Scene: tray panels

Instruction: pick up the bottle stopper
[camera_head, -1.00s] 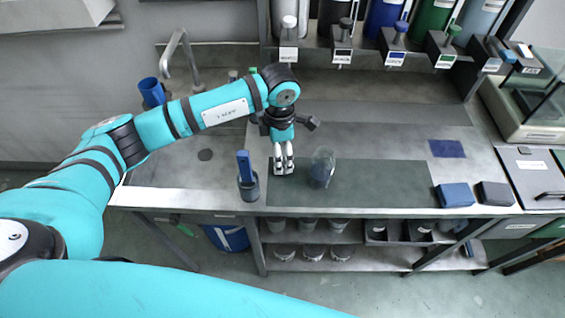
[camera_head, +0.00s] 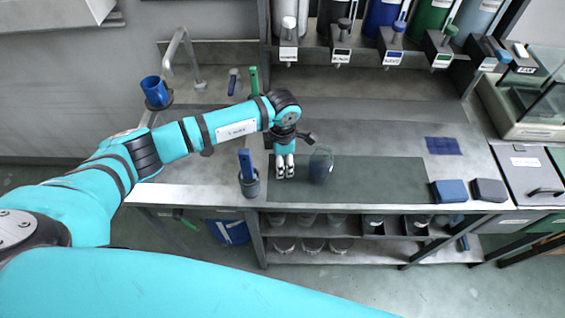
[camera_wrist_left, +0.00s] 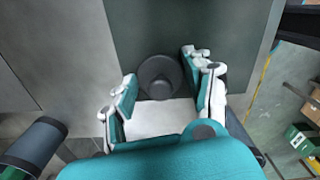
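The bottle stopper (camera_wrist_left: 160,77) appears in the left wrist view as a dark grey round piece with a raised round knob, standing on the dark mat. My left gripper (camera_wrist_left: 160,70) has its two fingers apart, one on each side of the stopper. I cannot tell whether they touch it. In the head view my left gripper (camera_head: 285,174) points down at the mat's left end, and its fingers hide the stopper. A clear glass vessel with dark blue contents (camera_head: 320,168) stands just right of the gripper. My right gripper is not in view.
A grey cup with a blue handle (camera_head: 249,187) stands left of the gripper at the bench's front edge. The dark mat (camera_head: 385,180) is clear to the right, up to the blue box (camera_head: 450,193) and black box (camera_head: 489,190). Dispensers (camera_head: 395,42) line the back.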

